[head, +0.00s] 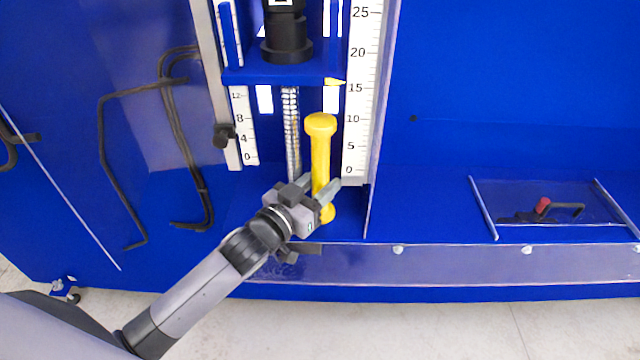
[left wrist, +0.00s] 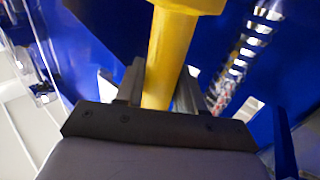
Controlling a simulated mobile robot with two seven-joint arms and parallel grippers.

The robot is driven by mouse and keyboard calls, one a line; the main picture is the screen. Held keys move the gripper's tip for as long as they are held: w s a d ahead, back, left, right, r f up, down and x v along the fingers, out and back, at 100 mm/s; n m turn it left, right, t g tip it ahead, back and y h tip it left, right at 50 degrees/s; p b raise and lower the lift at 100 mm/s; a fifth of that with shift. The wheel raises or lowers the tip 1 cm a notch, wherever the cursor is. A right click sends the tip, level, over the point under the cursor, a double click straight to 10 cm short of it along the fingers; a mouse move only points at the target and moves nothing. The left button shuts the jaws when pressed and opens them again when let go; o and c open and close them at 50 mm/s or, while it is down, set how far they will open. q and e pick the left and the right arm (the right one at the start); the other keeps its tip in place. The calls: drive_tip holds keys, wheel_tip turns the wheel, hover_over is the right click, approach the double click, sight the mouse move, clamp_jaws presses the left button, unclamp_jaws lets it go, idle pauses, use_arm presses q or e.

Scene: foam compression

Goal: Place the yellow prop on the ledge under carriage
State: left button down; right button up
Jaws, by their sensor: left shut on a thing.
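The yellow prop (head: 320,148) is an upright post with a wide round head and a wider foot. My left gripper (head: 324,192) is shut on its lower shaft. The left wrist view also shows the prop (left wrist: 168,60) between the two fingers (left wrist: 160,88). The prop's foot is at the blue ledge (head: 345,228); I cannot tell whether it touches. The blue carriage (head: 310,72) is above, with a black cylinder on it. The prop's head appears below the carriage's front edge, with a gap between. My right gripper is not in view.
A ruler (head: 362,100) stands right of the prop, and a shorter scale (head: 242,125) is at left. Bent black rods (head: 185,140) hang on the left panel. A clear tray (head: 550,200) lies at right.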

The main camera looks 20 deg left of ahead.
use_arm(q)
drive_tip(key=shift+r, duration=0.2)
drive_tip(key=c, duration=1)
unclamp_jaws()
drive_tip(key=shift+f, duration=0.25)
drive_tip(key=o, duration=0.3)
